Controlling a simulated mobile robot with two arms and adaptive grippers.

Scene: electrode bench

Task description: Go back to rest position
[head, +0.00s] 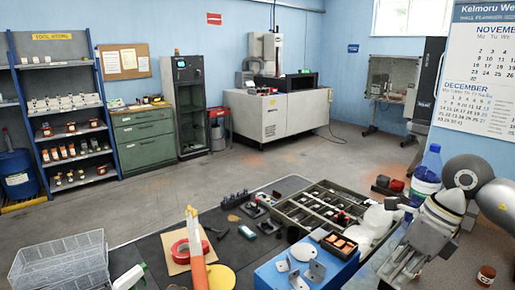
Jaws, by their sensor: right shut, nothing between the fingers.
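My right gripper (402,270) is at the lower right, beside the right edge of the bench (130,258). Its fingers are shut and hold nothing. It hangs from my grey and white right arm, which comes in from the right. My left gripper does not show.
On the bench are a wire basket (62,262), a red tape roll (188,252), an orange and white upright object (195,245), a blue block (282,272) with metal brackets, and a divided tray (285,212). A water bottle (427,175) stands near my right arm. Open floor (180,190) lies beyond.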

